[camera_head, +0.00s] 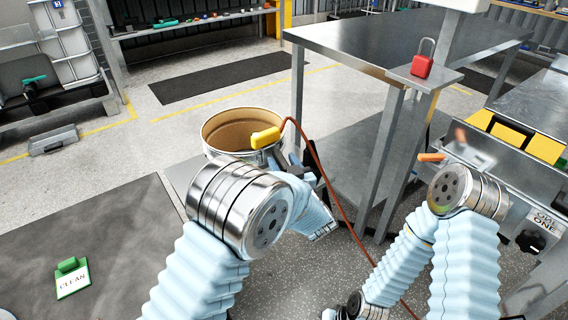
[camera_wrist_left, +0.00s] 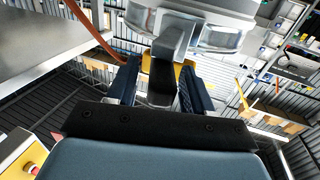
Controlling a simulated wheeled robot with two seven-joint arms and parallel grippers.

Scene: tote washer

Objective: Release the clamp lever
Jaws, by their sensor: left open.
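A yellow handle (camera_head: 265,138), which looks like the clamp lever, stands at the right rim of an open drum (camera_head: 211,136). A red-brown cable (camera_head: 318,158) runs from beside it toward the floor. My left gripper (camera_head: 290,166) is just below and right of the handle, partly hidden by my arm. In the left wrist view my left gripper (camera_wrist_left: 157,76) is open, its dark fingers on either side of a black bar. Yellow shows behind the bar; contact cannot be judged.
A steel table (camera_head: 350,38) stands behind and right of the drum. A red padlock (camera_head: 421,60) rests on a small metal shelf. An orange handle (camera_head: 431,157) is in front of the machine at right. A green CLEAN sign (camera_head: 72,278) lies on the dark mat at left.

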